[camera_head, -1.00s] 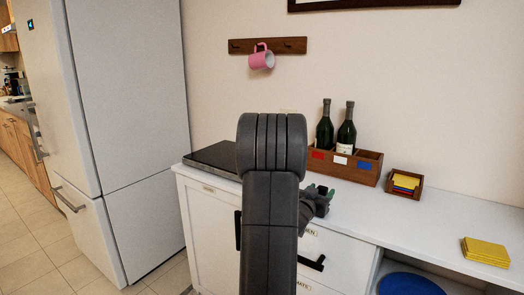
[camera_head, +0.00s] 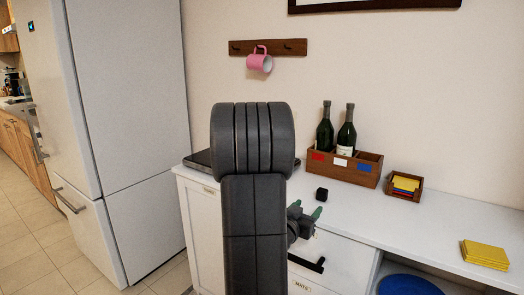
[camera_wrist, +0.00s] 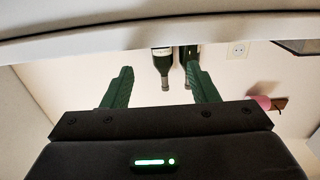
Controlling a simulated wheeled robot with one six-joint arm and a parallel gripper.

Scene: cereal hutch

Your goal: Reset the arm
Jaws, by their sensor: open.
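My gripper (camera_head: 306,210) has green fingers and shows to the right of my dark arm in the head view, in front of the upper drawer of the white cabinet (camera_head: 335,255). In the wrist view the two green fingers of my gripper (camera_wrist: 160,70) are spread apart with nothing held between them. My arm's thick dark link fills the middle of the head view and hides part of the counter and cabinet.
A wooden crate (camera_head: 343,167) holds two bottles (camera_head: 346,130). A card box (camera_head: 404,187) and yellow stack (camera_head: 485,254) stand right. A pink mug (camera_head: 260,63) hangs above. The fridge (camera_head: 130,100) stands left.

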